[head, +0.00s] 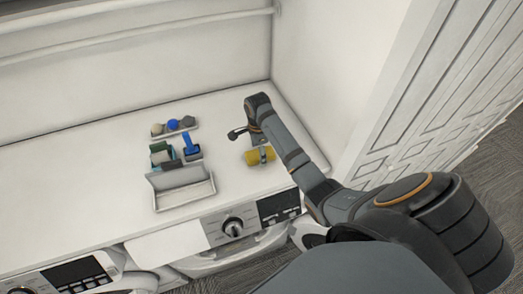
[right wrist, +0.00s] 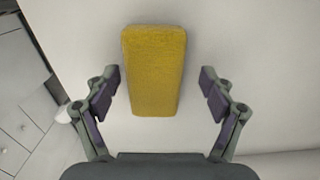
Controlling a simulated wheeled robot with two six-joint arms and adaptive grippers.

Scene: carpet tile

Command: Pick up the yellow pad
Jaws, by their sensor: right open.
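The yellow pad (head: 253,158) lies on the white top of the washing machines, right of the small holders, in the head view. It also shows in the right wrist view (right wrist: 154,70) as a block with rounded corners. My right gripper (head: 251,143) is over the pad and partly covers it in the head view. In the right wrist view my right gripper (right wrist: 161,92) is open, with one finger on each side of the pad. Gaps show between both fingers and the pad. My left gripper is not in view.
A white open tray (head: 183,197) stands left of the pad near the front edge. Behind it are a blue-handled brush (head: 188,145), a green sponge (head: 159,147) and a rack with several balls (head: 173,125). A wall rises on the right. The left of the worktop is clear.

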